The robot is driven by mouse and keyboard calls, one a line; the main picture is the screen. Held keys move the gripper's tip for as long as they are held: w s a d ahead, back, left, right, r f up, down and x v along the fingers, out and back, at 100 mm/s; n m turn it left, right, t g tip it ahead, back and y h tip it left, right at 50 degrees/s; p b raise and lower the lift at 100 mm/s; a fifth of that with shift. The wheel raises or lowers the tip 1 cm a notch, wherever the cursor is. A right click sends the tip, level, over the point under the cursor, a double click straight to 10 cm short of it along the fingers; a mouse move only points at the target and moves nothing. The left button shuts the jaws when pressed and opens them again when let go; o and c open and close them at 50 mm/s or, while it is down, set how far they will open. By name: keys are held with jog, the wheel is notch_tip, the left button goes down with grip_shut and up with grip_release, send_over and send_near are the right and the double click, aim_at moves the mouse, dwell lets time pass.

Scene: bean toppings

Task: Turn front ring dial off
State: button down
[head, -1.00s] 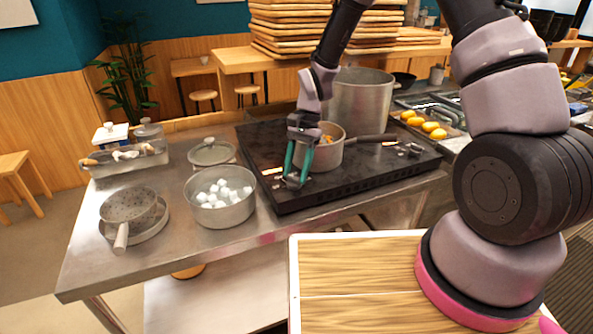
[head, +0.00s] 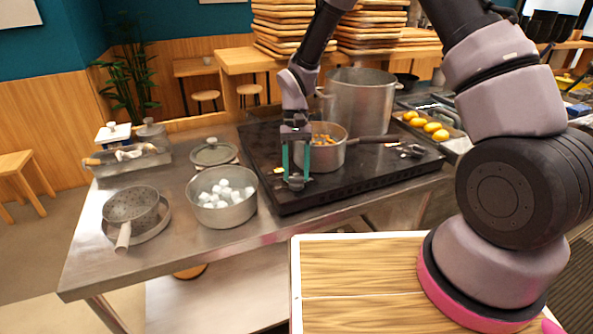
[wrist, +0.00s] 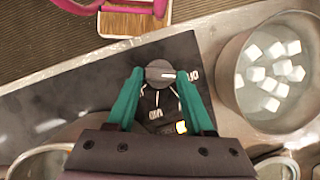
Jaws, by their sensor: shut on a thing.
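The ring dial (wrist: 160,72) is a round grey knob at the front left of the black stove top (head: 350,185). In the wrist view its light pointer line points right, toward a printed label partly hidden by a finger. My gripper (head: 296,181) points straight down over the dial. Its two green fingers (wrist: 160,80) stand on either side of the knob and are shut on it. The knob also shows in the head view (head: 296,183) between the fingertips.
A saucepan (head: 325,155) with orange food stands just behind the gripper, its handle pointing right. A large pot (head: 360,100) is behind it. A pot of white cubes (head: 222,212) is left of the stove. Another knob (head: 412,151) sits at the stove's right.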

dwell(0.4)
jog(key=shift+c, duration=1.4)
grip_release()
jog(key=v, duration=1.1)
